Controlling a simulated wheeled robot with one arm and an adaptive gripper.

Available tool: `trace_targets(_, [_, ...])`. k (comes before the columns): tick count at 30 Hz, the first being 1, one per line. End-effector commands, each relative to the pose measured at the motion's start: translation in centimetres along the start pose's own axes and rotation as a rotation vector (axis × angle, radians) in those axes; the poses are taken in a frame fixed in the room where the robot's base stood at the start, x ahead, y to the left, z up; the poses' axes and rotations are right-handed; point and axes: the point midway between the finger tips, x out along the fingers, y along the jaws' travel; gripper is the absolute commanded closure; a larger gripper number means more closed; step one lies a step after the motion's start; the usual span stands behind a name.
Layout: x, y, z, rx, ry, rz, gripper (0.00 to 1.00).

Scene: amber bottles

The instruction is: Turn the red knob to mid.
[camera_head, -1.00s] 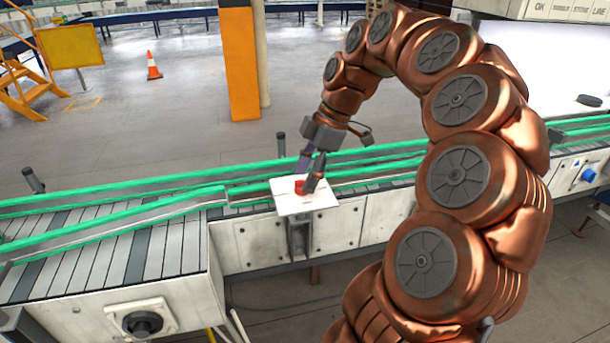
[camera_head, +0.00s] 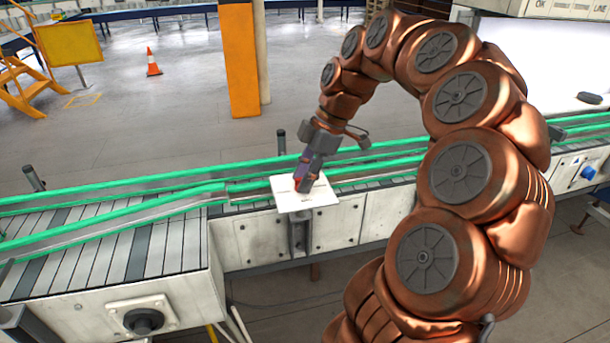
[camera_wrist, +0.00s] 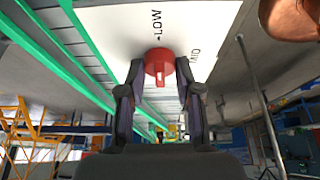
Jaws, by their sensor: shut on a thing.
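The red knob (camera_wrist: 160,66) sits on a white plate (camera_wrist: 105,28) marked LOW and MID in the wrist view. A pale mark on the knob faces the bottom of that picture, toward my wrist. My gripper (camera_wrist: 160,72) has one finger on each side of the knob and is shut on it. In the head view, my gripper (camera_head: 304,186) reaches down onto the white plate (camera_head: 322,198) and hides most of the knob.
Green conveyor rails (camera_head: 120,204) run behind the plate. A black rotary knob (camera_head: 143,321) is on the conveyor's front at lower left, and a blue knob (camera_head: 588,173) is at the far right. An orange post (camera_head: 240,70) stands on the floor behind.

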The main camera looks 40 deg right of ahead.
Motion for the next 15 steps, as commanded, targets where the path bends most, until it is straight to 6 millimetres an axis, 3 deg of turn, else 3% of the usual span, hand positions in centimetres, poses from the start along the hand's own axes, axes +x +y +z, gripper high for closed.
trace_targets(4, [0.02,-0.03,-0.01,0.000,0.000,-0.001,1.00])
trace_targets(15, [0.35,-0.09,0.12,0.053,0.000,0.022,1.00])
